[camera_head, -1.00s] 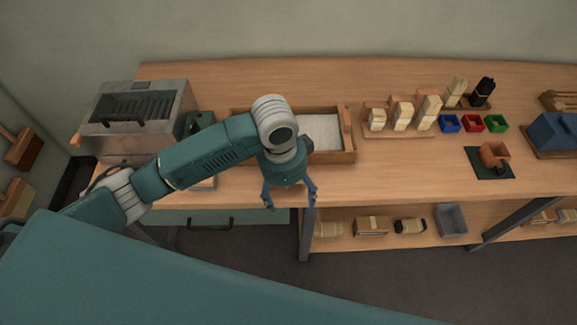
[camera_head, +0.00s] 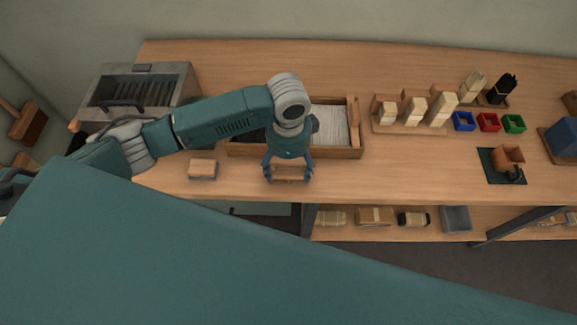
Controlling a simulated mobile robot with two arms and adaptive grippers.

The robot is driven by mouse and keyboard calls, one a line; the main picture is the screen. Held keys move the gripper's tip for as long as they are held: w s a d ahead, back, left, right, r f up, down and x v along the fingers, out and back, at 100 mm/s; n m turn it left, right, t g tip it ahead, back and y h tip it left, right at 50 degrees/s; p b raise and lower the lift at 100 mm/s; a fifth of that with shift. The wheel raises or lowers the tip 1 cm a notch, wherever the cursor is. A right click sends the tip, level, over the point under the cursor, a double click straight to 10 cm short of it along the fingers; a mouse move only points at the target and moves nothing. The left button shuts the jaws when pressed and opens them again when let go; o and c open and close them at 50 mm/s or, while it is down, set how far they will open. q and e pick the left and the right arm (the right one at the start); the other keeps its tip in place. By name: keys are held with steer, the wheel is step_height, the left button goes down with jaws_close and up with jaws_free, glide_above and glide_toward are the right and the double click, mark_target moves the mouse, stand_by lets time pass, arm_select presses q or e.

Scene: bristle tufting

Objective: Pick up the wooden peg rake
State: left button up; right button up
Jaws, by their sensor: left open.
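A wooden tray (camera_head: 337,153) with pale, fine-textured contents sits on the bench. A narrow wooden piece (camera_head: 354,118) at its right end may be the peg rake; it is too small to make out pegs. My left gripper (camera_head: 289,178) is open, pointing down at the tray's front side, left of that piece. Some brown wood shows between its fingers; I cannot tell whether it belongs to the tray or is a separate thing. My left arm hides the tray's left part. My right gripper is out of view.
A grey metal box (camera_head: 165,75) stands at the left, a small wooden block (camera_head: 202,168) at the front edge. Right are a rack of wooden blocks (camera_head: 409,128), blue, red and green bins (camera_head: 489,122) and a brown holder (camera_head: 508,157). Clear bench lies right of my gripper.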

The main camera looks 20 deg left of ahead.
mark_target(288, 172)
arm_select(q)
step_height(288, 172, down, 4)
steer(key=shift+f+p, duration=0.25)
steer(key=shift+p, duration=0.5)
steer(key=shift+w+f, duration=0.1)
steer(key=shift+f, duration=0.2)
steer(key=c, duration=1.4)
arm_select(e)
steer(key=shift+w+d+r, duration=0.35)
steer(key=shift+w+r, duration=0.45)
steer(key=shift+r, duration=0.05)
